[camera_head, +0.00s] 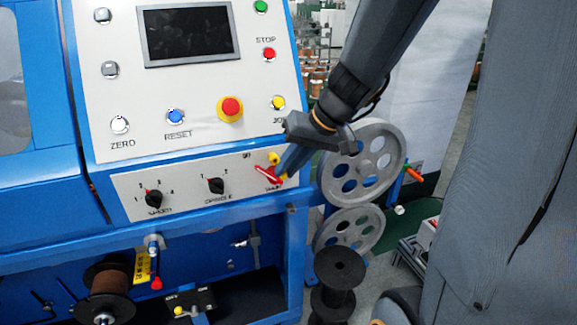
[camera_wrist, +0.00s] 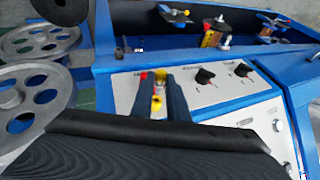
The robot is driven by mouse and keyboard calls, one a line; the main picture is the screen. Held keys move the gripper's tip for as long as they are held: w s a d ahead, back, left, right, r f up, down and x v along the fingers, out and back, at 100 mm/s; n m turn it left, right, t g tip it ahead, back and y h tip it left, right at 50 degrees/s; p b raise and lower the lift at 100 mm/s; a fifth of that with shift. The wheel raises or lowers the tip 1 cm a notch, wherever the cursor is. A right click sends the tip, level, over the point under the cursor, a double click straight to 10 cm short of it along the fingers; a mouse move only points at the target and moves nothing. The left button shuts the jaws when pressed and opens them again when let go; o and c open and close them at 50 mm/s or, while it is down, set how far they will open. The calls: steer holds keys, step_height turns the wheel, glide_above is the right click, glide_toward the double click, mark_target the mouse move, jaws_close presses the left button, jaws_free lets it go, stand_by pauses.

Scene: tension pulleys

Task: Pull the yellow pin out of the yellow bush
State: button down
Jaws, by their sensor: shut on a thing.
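My gripper (camera_head: 279,172) is at the red switch handle (camera_head: 266,179) on the lower right of the grey panel. Small yellow parts (camera_head: 273,158) show just above the handle, beside my fingertips. In the wrist view my two dark fingers (camera_wrist: 160,88) are close around a narrow yellow piece (camera_wrist: 160,76), which appears to be the yellow pin.
Two black knobs (camera_head: 154,198) (camera_head: 216,186) sit left on the same panel. The red stop button (camera_head: 230,107) and other buttons are above. Grey spoked pulleys (camera_head: 362,165) stand close on the right. A black spool (camera_head: 338,275) stands below.

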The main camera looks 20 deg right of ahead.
steer(key=shift+s, duration=0.15)
steer(key=shift+s+b, duration=0.35)
steer(key=shift+s, duration=1.5)
